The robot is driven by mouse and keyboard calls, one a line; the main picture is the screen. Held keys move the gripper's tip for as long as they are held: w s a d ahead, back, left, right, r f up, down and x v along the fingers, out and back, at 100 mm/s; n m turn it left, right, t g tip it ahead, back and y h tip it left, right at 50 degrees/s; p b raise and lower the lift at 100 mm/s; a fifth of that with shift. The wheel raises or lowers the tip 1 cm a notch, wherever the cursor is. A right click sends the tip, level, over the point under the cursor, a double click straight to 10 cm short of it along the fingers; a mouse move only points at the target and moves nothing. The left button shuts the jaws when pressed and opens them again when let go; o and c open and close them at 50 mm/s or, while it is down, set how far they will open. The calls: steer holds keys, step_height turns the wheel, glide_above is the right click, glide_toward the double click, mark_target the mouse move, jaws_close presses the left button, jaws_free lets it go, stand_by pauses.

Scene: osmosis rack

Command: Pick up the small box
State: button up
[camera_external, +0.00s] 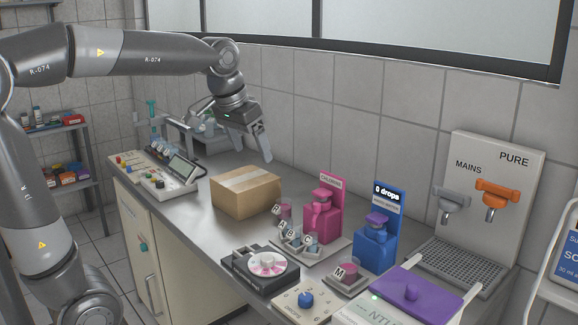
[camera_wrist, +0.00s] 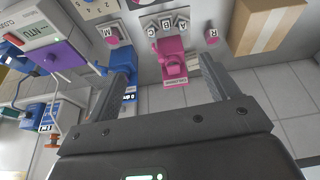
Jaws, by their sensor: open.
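The small box is a closed brown cardboard box (camera_external: 247,190) with a paler tape strip across its top. It sits on the grey bench, left of the pink bottle. In the wrist view the cardboard box (camera_wrist: 262,28) shows at the upper right, cut by the frame edge and outside the space between my fingers. My gripper (camera_external: 262,143) hangs above and behind the box in the external view, apart from it. In the wrist view my gripper (camera_wrist: 163,62) has its two fingers wide apart with nothing held between them.
A pink dispenser (camera_external: 322,218) and a blue dispenser (camera_external: 375,245) stand right of the box. Small labelled cups (camera_external: 290,238) and a disc device (camera_external: 266,265) are in front. A control panel (camera_external: 168,180) lies left. A tiled wall (camera_external: 350,110) closes the back.

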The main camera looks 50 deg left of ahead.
steer(key=w+a+f+n+g, duration=0.15)
steer(key=w+a+f, duration=0.3)
steer(key=w, duration=1.05)
steer(key=w+a+f+g, duration=0.2)
steer(key=w+a+f, duration=0.25)
steer(key=w, duration=1.05)
steer(key=shift+g, duration=0.25)
steer(key=w+f, duration=0.2)
steer(key=f, duration=0.5)
steer(key=w+a+f, duration=0.1)
steer(key=w+f, duration=0.1)
steer(key=f, duration=0.5)
steer(key=w+f, duration=0.2)
steer(key=f, duration=0.4)
steer(key=shift+a+f, duration=0.4)
steer(key=c, duration=1.1)
